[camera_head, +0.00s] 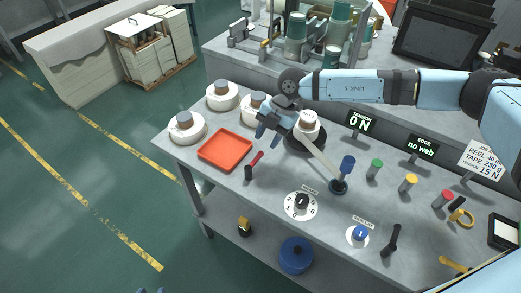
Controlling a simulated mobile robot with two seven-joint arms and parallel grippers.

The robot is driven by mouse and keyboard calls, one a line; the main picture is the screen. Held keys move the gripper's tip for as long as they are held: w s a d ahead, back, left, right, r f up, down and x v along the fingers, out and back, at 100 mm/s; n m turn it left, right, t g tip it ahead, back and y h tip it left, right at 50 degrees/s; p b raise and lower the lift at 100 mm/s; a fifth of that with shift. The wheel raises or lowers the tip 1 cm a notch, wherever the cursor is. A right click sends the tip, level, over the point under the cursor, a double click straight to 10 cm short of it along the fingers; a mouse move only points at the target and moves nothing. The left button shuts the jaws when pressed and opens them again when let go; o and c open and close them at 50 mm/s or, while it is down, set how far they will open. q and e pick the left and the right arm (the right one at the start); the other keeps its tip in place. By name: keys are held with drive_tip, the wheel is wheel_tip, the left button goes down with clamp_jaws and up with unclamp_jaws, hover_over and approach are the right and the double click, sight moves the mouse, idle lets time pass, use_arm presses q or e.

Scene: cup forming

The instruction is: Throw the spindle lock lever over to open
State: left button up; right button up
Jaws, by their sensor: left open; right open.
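A small lever with a red handle (257,159) stands on the grey bench beside the black round plate under a white reel. I take it for the spindle lock lever; its label cannot be read. It leans up and to the right from its dark base (248,173). My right gripper (267,133) hangs above and behind this lever, beside the white reel (308,126), open and apart from the lever. My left gripper (151,291) shows only as two blue tips at the bottom edge, open and empty, far from the bench top.
An orange tray (225,150) lies left of the lever, with several white reels behind it. My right arm crosses over the bench's back.

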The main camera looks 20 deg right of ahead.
sight(259, 155)
drive_tip(key=x, duration=0.5)
drive_tip(key=shift+a+f, duration=0.15)
drive_tip(key=shift+f, duration=0.15)
clamp_jaws()
